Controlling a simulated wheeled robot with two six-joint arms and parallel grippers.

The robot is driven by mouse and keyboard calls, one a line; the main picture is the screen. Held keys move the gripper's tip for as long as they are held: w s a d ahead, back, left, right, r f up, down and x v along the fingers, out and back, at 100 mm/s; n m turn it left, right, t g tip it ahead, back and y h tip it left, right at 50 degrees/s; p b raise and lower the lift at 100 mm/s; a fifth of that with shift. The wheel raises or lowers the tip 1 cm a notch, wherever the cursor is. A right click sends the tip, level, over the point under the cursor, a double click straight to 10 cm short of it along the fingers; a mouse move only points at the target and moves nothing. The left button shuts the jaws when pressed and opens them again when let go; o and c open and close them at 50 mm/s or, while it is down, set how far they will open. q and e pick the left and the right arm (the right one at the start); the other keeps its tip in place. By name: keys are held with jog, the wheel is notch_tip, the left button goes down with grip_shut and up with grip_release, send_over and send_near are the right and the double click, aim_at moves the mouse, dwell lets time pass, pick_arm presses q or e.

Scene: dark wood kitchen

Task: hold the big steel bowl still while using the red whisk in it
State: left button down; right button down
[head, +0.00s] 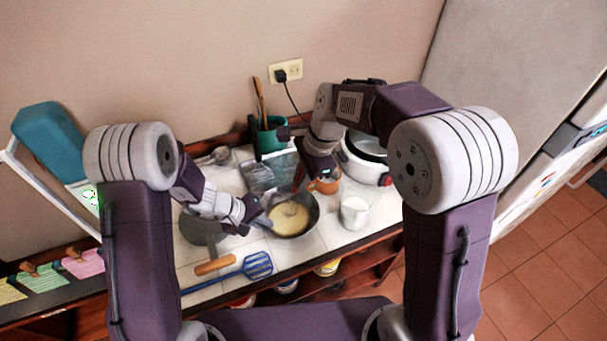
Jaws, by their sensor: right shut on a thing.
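The big steel bowl (314,222) stands on the counter near its front edge, with pale yellow batter (285,220) inside. The red whisk (291,208) has its wires down in the batter; its handle is mostly hidden by my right gripper. My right gripper (297,187) comes down from above over the bowl's back side and is shut on the whisk. My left gripper (262,219) is at the bowl's left rim. Its fingers are too small and dark to tell whether they are open or whether they grip the rim.
A white jug (354,213) and an orange cup (325,186) stand right of the bowl, with a white cooker (365,160) behind. A grey pan (203,229), a wooden-handled tool (214,266) and a blue spatula (258,265) lie left and in front. A green utensil pot (270,136) stands behind.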

pick_arm(q)
jog(key=shift+d, duration=0.1)
pick_arm(e)
jog(key=shift+s+d, duration=0.15)
jog(key=shift+s, duration=0.05)
jog(key=shift+w, duration=0.1)
jog(key=shift+r, duration=0.1)
jog(key=shift+r, duration=4.3)
jog(key=shift+r, duration=2)
